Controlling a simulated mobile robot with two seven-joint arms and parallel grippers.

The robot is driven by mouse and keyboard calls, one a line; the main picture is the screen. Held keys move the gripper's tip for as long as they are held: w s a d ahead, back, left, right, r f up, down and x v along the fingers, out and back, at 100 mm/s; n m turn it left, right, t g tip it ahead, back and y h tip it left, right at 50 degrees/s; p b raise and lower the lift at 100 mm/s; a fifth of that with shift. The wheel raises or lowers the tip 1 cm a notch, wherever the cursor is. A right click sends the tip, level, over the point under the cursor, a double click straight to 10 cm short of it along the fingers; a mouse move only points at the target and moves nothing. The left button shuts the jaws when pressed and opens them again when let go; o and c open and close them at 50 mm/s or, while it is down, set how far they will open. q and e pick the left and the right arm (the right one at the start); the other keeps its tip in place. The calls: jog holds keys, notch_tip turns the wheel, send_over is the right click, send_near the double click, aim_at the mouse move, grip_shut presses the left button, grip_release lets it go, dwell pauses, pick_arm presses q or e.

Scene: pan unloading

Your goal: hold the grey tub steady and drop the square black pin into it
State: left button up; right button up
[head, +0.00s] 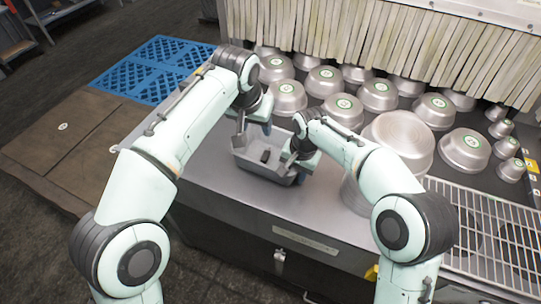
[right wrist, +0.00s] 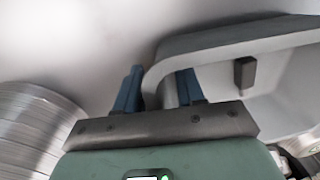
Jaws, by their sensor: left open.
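The grey tub (head: 257,168) stands on the metal counter in the head view; its wall and rim fill the upper right of the right wrist view (right wrist: 230,42). The square black pin (head: 265,155) lies inside the tub on its floor, and also shows in the right wrist view (right wrist: 245,73). My left gripper (head: 253,125) is open and empty, above the tub's far left side. My right gripper (right wrist: 158,90) is shut on the tub's wall at the right side, one blue finger outside and one inside. In the head view its fingertips are mostly hidden.
Several metal pans (head: 289,97) stand upside down behind the tub. A big stack of pans (head: 398,140) is close to the right of my right gripper. A wire rack (head: 490,235) lies at the right. The counter left of the tub (head: 205,165) is clear.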

jog(key=shift+r, duration=0.1)
notch_tip(320, 180, up, 12)
jog(key=d, duration=0.1)
jog(key=shift+s, duration=0.3)
